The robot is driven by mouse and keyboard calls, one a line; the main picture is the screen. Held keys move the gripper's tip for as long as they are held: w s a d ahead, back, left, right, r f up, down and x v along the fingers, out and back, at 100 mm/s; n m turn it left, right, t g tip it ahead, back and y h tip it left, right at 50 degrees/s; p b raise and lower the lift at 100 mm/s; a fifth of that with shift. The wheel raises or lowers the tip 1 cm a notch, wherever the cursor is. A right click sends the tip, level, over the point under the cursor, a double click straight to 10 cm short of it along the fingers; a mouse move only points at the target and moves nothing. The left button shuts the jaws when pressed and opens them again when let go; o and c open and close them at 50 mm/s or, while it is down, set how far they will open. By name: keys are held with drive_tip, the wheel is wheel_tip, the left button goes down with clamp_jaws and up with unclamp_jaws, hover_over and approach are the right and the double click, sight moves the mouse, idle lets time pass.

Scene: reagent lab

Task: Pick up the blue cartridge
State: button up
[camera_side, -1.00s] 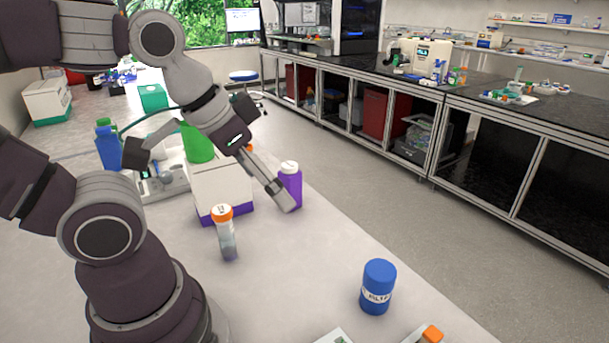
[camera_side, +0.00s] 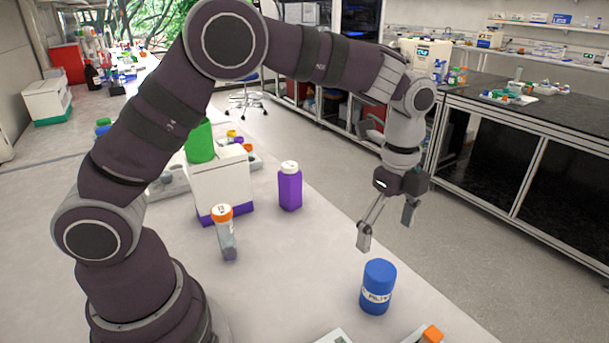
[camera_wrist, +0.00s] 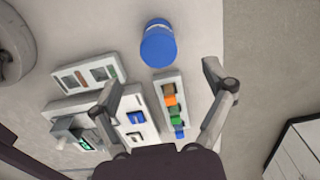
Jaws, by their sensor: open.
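The blue cartridge (camera_side: 378,287), a cylinder with a white label band, stands upright on the pale bench at the front right in the side view. In the wrist view the blue cartridge (camera_wrist: 158,47) shows near the top centre, beyond my fingertips. My gripper (camera_side: 386,231) is open and empty, pointing down, above and behind the cartridge in the side view, and apart from it. In the wrist view my gripper (camera_wrist: 163,76) shows its two fingers spread wide, with nothing between the tips.
A purple bottle (camera_side: 290,188) and an orange-capped tube (camera_side: 225,235) stand left of the cartridge. A white box (camera_side: 222,185) is behind the tube. A rack of coloured pieces (camera_wrist: 172,108) and white trays lie near the cartridge. Bench around the cartridge's back is clear.

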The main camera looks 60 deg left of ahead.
sight(378, 284)
drive_tip(key=f, duration=1)
drive_tip(key=shift+s+d+f, duration=0.15)
drive_tip(key=shift+d+f, duration=0.15)
drive_tip(key=shift+f, duration=0.05)
drive_tip(key=c, duration=1.3)
